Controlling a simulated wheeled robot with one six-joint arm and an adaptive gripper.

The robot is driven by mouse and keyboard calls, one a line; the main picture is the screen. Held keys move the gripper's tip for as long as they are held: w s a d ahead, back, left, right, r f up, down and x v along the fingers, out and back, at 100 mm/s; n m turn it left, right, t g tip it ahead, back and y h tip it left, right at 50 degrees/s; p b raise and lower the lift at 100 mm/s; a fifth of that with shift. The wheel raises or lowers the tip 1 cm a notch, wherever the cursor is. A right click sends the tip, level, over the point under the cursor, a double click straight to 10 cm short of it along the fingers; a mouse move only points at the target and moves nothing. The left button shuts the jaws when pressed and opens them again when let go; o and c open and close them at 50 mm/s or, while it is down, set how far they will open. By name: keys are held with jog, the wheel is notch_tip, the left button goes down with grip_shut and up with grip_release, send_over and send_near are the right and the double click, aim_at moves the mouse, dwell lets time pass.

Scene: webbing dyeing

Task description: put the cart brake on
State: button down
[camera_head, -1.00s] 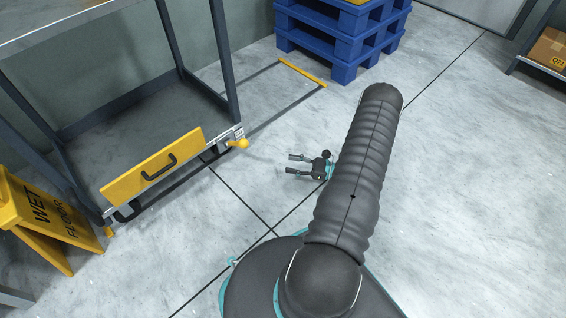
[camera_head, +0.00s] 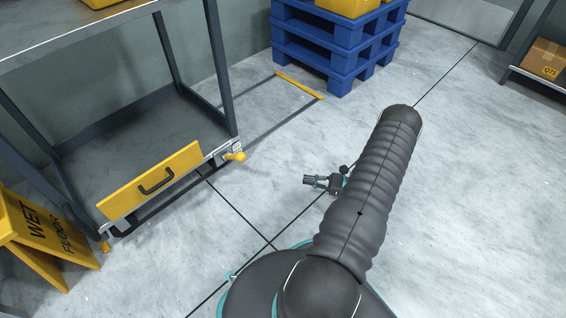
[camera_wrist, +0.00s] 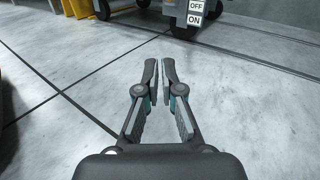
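The cart (camera_head: 196,108) has a dark frame, a lower shelf and a yellow front panel with a black handle (camera_head: 156,181). A lever with a yellow knob (camera_head: 235,156) sticks out at its near right corner. In the wrist view, an OFF/ON label (camera_wrist: 195,12) shows at the top, above a dark caster (camera_wrist: 184,29); the knob cannot be made out there. My gripper (camera_head: 306,181) is low over the floor, right of the knob and apart from it. In the wrist view its fingertips (camera_wrist: 160,62) are nearly together, with nothing between them.
A yellow wet-floor sign (camera_head: 46,238) stands left of the cart. Blue pallets (camera_head: 345,50) are stacked at the back, near a yellow floor bar (camera_head: 299,86). A shelf with a cardboard box (camera_head: 543,60) is at the far right. The floor between gripper and cart is clear.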

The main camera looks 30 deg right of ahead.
jog(key=w+a+r+n+g+y+p, duration=0.25)
jog(key=w+a+r+n+g, duration=0.4)
jog(key=w+a+r, duration=0.4)
notch_tip(320, 180, up, 17)
jog(key=n+g+h+p, duration=0.3)
jog(key=n+g+h, duration=0.45)
jog(key=n, duration=0.65)
send_over(234, 158)
jog(key=d, duration=0.1)
jog(key=w+d+n+t+h, duration=0.1)
jog(key=w+d+n+h, duration=0.1)
jog(key=d+n+h, duration=0.3)
jog(key=s+b+x, duration=0.2)
jog(key=x, duration=1.1)
jog(key=shift+s+y, duration=0.2)
jog(key=shift+y, duration=0.2)
jog(key=shift+d+f+m, duration=0.15)
jog(key=shift+f+m, duration=0.05)
jog(key=shift+m, duration=0.05)
